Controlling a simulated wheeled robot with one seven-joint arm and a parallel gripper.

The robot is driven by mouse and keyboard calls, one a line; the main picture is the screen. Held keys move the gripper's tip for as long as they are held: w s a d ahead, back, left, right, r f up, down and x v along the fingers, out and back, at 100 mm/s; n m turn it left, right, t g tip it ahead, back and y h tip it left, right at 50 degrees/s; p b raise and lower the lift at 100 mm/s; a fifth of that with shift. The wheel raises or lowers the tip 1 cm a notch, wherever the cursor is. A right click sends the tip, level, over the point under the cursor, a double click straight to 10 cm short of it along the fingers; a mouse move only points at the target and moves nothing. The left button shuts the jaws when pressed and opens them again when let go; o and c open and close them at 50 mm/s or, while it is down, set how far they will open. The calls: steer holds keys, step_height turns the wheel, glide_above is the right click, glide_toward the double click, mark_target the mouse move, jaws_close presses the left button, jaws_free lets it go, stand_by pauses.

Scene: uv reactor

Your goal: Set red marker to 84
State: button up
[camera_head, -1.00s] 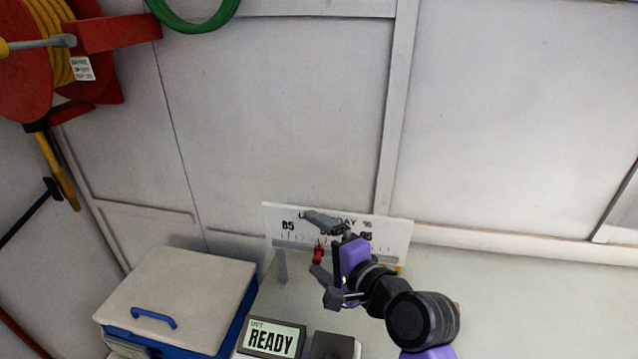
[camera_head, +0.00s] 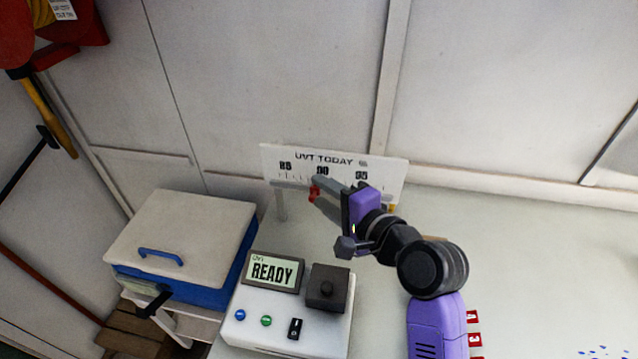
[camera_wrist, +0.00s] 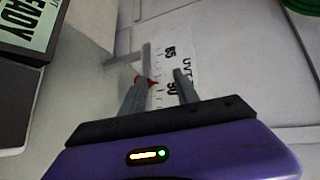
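The white scale board (camera_head: 390,172), headed "UVT TODAY %", stands upright at the back of the bench with marks 85, 90 and 95. The red marker (camera_head: 313,190) is on its lower edge, a little left of 90. The marker also shows in the wrist view (camera_wrist: 153,83), between 85 and 90 and nearer 90. My gripper (camera_head: 325,196) is in front of the board at the marker. In the wrist view my gripper (camera_wrist: 158,76) has its fingers apart, with the marker between or just beyond the tips. Contact cannot be told. My arm hides the board's lower right part.
A white and grey device (camera_head: 290,325) with a "READY" screen (camera_head: 272,271) and buttons stands in front of the board. A blue box with a pale lid (camera_head: 180,225) is to the left.

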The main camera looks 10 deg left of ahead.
steer(key=shift+s+d+f+p, duration=0.15)
steer(key=shift+s+d+p, duration=0.25)
steer(key=shift+s+d, duration=0.6)
steer(key=shift+s+d+f+p, duration=0.1)
steer(key=shift+s+d+p, duration=0.25)
steer(key=shift+s+d, duration=0.6)
steer(key=shift+r+p, duration=0.1)
steer(key=shift+p, duration=0.2)
steer(key=shift+a, duration=0.15)
